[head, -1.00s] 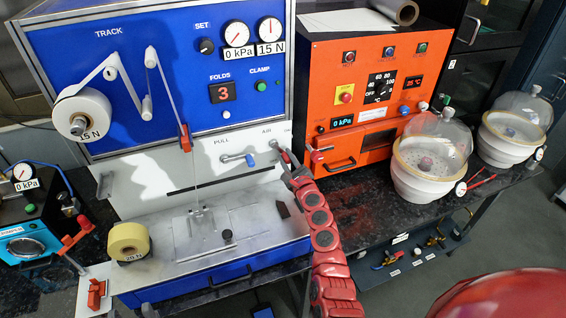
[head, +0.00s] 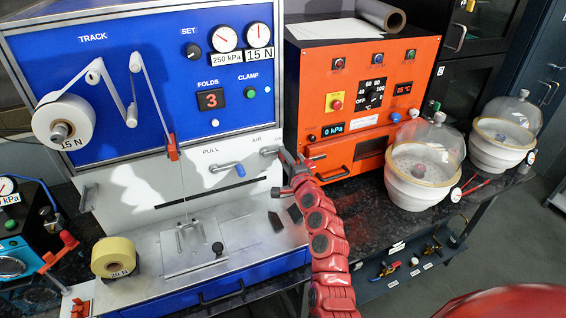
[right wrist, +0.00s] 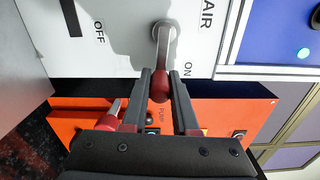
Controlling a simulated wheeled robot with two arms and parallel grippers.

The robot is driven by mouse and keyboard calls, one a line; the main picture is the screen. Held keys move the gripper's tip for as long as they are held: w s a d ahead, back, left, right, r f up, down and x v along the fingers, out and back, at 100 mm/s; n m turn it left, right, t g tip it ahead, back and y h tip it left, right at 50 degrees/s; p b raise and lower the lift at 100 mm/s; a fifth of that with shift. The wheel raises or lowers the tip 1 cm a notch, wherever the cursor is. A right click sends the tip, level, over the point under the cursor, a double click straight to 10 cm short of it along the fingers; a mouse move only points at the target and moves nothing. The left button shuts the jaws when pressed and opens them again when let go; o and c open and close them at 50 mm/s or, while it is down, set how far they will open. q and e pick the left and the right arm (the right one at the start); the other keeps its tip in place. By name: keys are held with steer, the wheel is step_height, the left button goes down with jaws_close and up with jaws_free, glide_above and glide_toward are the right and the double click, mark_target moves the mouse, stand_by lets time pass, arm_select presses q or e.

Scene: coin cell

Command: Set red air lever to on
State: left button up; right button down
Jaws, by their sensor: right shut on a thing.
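The air lever is a metal lever with a red knob on the white panel of the blue machine. In the right wrist view its shaft (right wrist: 167,50) runs from the pivot to the red knob (right wrist: 160,85), near the ON label. In the head view the lever (head: 270,152) points right, partly hidden by my gripper. My right gripper (head: 287,162) is shut on the red knob; in the right wrist view its fingers (right wrist: 160,92) sit on both sides of it. A gauge (head: 224,38) above reads 250 kPa. My left gripper is not in view.
A blue-tipped lever (head: 227,168) sits left of the air lever, under PULL. The orange oven (head: 350,90) stands close on the right. Glass-domed vessels (head: 424,160) stand farther right. A yellow roll (head: 114,257) is at the front left.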

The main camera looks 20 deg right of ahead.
steer(key=shift+r+n, duration=0.15)
steer(key=shift+n, duration=0.35)
steer(key=c, duration=0.7)
jaws_free()
steer(key=shift+s+d+b, duration=0.15)
steer(key=shift+s+b, duration=1.2)
steer(key=shift+s, duration=3.05)
steer(key=shift+s+d+b, duration=0.15)
steer(key=shift+s+b, duration=1.2)
steer(key=shift+s, duration=3)
